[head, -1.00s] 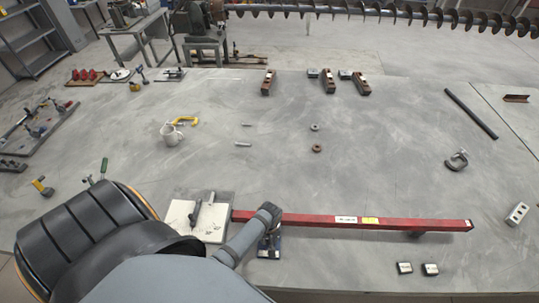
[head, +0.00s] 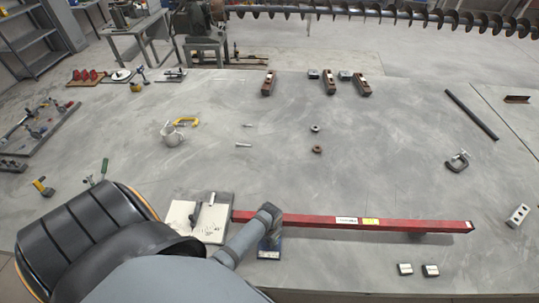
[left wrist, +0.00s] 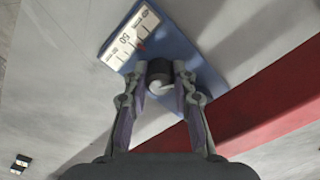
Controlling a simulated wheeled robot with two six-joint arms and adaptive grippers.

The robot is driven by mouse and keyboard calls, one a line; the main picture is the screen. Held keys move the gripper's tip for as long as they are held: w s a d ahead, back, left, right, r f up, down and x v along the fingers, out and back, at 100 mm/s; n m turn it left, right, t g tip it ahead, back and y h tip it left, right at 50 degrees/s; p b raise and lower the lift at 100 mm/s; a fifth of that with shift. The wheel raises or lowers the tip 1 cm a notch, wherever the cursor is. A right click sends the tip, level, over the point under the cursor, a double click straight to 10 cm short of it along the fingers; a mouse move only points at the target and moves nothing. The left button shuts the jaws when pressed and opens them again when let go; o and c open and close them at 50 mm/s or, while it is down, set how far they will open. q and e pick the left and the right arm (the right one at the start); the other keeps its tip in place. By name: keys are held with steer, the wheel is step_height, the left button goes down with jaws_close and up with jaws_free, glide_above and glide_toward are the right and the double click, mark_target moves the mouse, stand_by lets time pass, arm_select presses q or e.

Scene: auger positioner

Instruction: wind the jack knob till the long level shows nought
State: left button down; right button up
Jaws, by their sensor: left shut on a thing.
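The long red level (head: 300,219) lies across the front of the table, with a white label and a yellow label near its middle. It also shows as a red bar in the left wrist view (left wrist: 270,115). A small blue jack base (head: 268,252) is beside the level's near side. In the left wrist view the blue base (left wrist: 185,45) carries a white scale plate and a dark round knob (left wrist: 160,72). My left gripper (left wrist: 160,88) is shut on the knob, one finger on each side. The level's reading is too small to tell. My right gripper is not in view.
A white-topped block (head: 198,220) with small tools on it stands at the level's left end. Two small dark blocks (head: 405,269) lie at the front right.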

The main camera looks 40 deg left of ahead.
arm_select(q)
steer(key=m, duration=0.7)
steer(key=shift+w, duration=0.15)
steer(key=m, duration=0.6)
steer(key=shift+m, duration=0.3)
steer(key=m, duration=1.2)
steer(key=shift+m, duration=0.4)
steer(key=c, duration=1.1)
jaws_free()
steer(key=shift+r, duration=0.1)
